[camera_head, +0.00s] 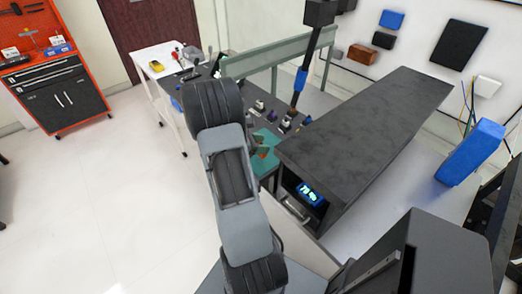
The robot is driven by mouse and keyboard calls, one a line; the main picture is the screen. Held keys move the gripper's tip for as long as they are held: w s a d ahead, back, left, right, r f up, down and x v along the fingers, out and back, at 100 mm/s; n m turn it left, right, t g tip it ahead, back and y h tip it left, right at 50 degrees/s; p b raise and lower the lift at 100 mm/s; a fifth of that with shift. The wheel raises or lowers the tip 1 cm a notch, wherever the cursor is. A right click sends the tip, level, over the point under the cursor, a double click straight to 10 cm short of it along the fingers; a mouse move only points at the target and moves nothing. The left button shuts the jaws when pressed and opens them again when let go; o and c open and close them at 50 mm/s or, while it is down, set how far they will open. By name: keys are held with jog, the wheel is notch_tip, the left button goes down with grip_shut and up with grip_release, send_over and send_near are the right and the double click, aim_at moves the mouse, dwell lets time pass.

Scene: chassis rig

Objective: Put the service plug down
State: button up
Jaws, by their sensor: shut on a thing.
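My gripper (262,147) shows small and partly hidden behind my own arm, near the right side of the arm's upper part. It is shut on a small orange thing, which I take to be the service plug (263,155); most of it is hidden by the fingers. The gripper is over or in front of a teal mat (269,170) on the dark workbench (257,92). I cannot tell whether the plug touches the mat.
Several small items (286,122) stand on the workbench right of my gripper. A white cart (155,60) stands at the back left. The floor at left is clear.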

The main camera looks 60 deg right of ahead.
jog(key=shift+d+f, duration=0.25)
jog(key=shift+f, duration=1.6)
jog(key=shift+f, duration=0.15)
jog(key=o, duration=0.9)
jog(key=shift+o, duration=0.2)
